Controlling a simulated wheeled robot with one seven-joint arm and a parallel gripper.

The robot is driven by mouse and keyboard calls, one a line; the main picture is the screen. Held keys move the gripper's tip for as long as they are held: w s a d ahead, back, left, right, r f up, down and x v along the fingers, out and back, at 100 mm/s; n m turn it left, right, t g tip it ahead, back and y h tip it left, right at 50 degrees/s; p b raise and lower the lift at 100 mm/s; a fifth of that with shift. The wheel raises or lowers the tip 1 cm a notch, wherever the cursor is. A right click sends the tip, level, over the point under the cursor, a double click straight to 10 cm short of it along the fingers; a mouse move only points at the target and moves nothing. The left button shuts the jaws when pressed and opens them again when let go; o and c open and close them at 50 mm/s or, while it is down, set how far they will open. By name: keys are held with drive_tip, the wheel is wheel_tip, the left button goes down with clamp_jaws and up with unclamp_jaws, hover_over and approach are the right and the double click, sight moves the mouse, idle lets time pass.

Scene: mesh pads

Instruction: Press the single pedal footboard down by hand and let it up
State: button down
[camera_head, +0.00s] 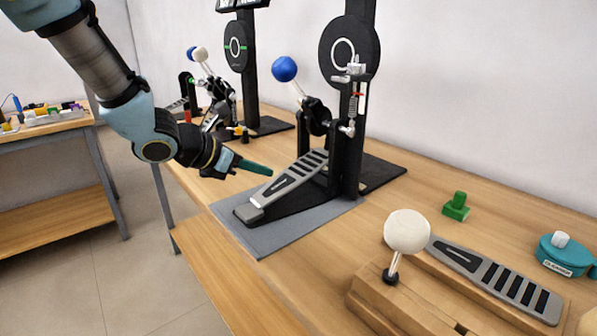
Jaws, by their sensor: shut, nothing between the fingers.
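The single pedal stands on a grey mat (258,233) on the wooden bench. Its footboard (290,180) is grey with black inlays and slopes up toward the back right. A blue beater ball (284,69) sits at the top of its shaft, apart from the round black pad (349,48) behind it. My gripper (269,172) comes in from the left with its teal fingers shut and empty. In the picture its tips lie just left of the footboard's middle; I cannot tell whether they touch it.
Another pedal set (205,95) stands farther back on the bench. At the front right are a white ball beater (407,231), a loose footboard (495,280) on a wooden block, a green part (456,206) and a teal round case (566,254). A side table (45,133) stands at the left.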

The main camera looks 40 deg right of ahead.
drive_tip(key=shift+a, duration=0.25)
wheel_tip(320, 180, up, 4)
drive_tip(key=p, duration=0.3)
idle(0.6)
